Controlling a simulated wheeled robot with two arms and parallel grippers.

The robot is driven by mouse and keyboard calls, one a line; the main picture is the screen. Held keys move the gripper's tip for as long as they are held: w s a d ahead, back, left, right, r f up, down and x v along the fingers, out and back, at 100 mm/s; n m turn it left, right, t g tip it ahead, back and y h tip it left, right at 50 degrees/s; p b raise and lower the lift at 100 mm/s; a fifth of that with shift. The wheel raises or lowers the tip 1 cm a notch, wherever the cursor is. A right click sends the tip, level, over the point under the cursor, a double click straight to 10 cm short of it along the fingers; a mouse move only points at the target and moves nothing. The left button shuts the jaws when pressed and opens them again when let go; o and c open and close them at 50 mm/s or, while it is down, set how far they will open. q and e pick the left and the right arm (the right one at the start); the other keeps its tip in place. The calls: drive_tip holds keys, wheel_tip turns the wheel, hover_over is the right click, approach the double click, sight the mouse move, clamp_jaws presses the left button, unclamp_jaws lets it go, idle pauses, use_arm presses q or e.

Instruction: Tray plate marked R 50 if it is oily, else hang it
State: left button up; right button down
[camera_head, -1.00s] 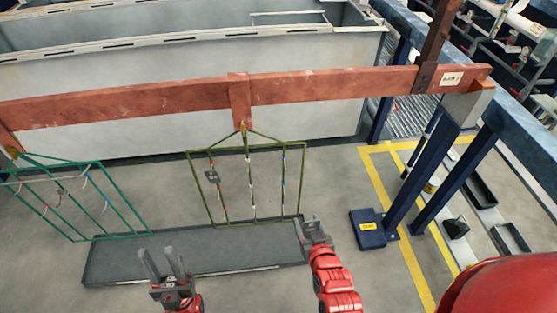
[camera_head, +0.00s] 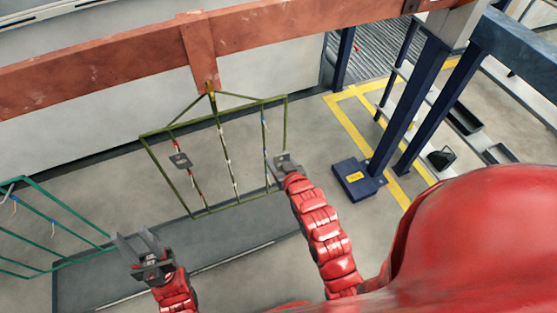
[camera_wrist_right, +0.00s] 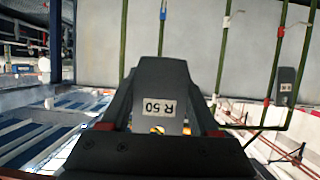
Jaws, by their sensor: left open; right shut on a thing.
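The dark grey plate marked R 50 (camera_wrist_right: 160,75) is between the fingers of my right gripper (camera_wrist_right: 160,110), its label upside down in the wrist view. No clear oily shine shows on the face in view. In the head view my right gripper (camera_head: 284,162) is at the right side of the olive rack (camera_head: 185,125); I cannot tell whether the plate touches it. My left gripper (camera_head: 135,245) is open and empty, low at the left. Another small grey plate (camera_head: 180,160) hangs on the rack's left part and also shows in the wrist view (camera_wrist_right: 287,82).
The rack hangs from a red-brown beam (camera_head: 110,62). A long dark grey tray (camera_head: 225,235) lies on the floor below it. A green rack (camera_head: 60,215) is at the left. A blue post foot (camera_head: 358,180) stands at the right, by yellow floor lines.

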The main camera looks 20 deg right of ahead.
drive_tip(key=shift+w, duration=0.1)
drive_tip(key=w+b, duration=0.2)
drive_tip(key=w, duration=0.7)
drive_tip(key=shift+f, duration=0.3)
drive_tip(key=shift+w+b, duration=0.25)
drive_tip(key=shift+b, duration=0.05)
idle(0.6)
drive_tip(key=shift+w, duration=0.7)
drive_tip(key=shift+w+f+b, duration=0.1)
drive_tip(key=shift+b, duration=0.2)
drive_tip(key=shift+w+f, duration=0.25)
drive_tip(key=shift+w, duration=0.25)
